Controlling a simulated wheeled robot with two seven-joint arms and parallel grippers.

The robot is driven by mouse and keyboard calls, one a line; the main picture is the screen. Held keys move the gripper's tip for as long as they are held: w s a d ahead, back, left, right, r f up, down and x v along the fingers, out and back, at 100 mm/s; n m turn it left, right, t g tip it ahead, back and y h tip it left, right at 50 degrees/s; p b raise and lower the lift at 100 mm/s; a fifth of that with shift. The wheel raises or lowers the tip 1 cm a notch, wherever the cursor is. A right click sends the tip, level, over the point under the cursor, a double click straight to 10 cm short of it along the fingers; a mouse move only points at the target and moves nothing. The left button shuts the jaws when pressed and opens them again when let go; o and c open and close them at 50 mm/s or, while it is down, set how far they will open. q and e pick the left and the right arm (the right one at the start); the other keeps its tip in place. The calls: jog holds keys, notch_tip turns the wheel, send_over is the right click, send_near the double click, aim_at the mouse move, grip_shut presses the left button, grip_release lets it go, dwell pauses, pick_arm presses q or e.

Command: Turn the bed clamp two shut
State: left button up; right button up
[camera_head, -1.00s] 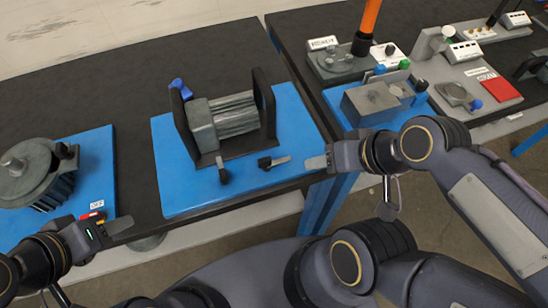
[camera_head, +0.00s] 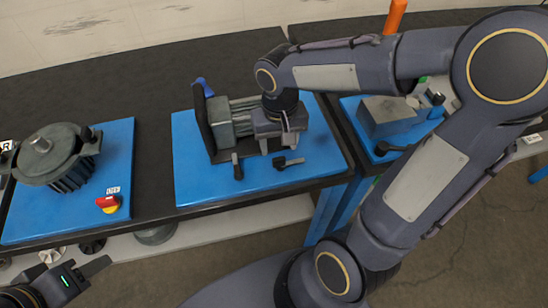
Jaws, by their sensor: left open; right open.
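A grey machine bed with dark upright end plates (camera_head: 203,122) and grey rails stands on a blue plate (camera_head: 195,185). Two black clamp handles sit at its front edge: one at the left (camera_head: 237,168) points toward me, and one at the right (camera_head: 280,163) lies sideways with a grey bar at its right. I cannot tell from any label which is clamp two. My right gripper (camera_head: 286,147) points down just above the right handle, open. Its wrist hides the bed's right end. My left gripper (camera_head: 88,279) is at the lower left, open and empty, off the table.
A grey block (camera_head: 385,116) sits on the right table. The black table between the two left plates is clear.

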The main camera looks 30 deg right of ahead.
aim_at(279, 159)
notch_tip(279, 159, down, 6)
dwell(0.4)
jog(key=c, duration=1)
